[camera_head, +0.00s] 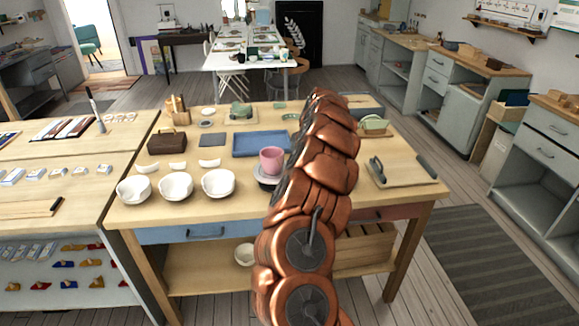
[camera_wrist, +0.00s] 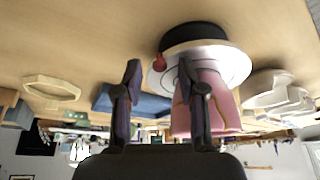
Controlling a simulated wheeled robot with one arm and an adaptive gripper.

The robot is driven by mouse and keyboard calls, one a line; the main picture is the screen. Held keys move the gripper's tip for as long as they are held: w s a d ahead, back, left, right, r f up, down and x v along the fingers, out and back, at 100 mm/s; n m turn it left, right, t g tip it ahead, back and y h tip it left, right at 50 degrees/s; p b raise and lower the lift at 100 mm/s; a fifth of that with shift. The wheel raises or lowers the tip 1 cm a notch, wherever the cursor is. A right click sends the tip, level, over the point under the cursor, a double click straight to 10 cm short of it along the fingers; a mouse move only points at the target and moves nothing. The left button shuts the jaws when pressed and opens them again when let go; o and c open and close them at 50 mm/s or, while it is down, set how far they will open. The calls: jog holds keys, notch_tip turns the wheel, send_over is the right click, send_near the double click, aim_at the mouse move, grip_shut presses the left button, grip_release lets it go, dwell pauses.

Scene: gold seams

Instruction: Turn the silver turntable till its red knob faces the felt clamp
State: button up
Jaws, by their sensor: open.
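The silver turntable (camera_head: 262,180) stands on the wooden workbench, partly hidden by my arm, with a pink cup (camera_head: 271,160) on it. The wrist view is upside down; there the silver disc (camera_wrist: 236,64) has a dark base and the gold-seamed pink cup (camera_wrist: 217,98) on it. I cannot surely identify the felt clamp; a cream holder with green (camera_head: 373,126) is one candidate.
A blue tray (camera_head: 262,144) lies behind the turntable. Three white bowls (camera_head: 175,187) stand to its left. A board with dark grey pieces (camera_head: 405,174) lies at the bench's right end. Some bare benchtop shows in front of the bowls.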

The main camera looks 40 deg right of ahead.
grip_shut()
dwell(0.4)
dwell(0.4)
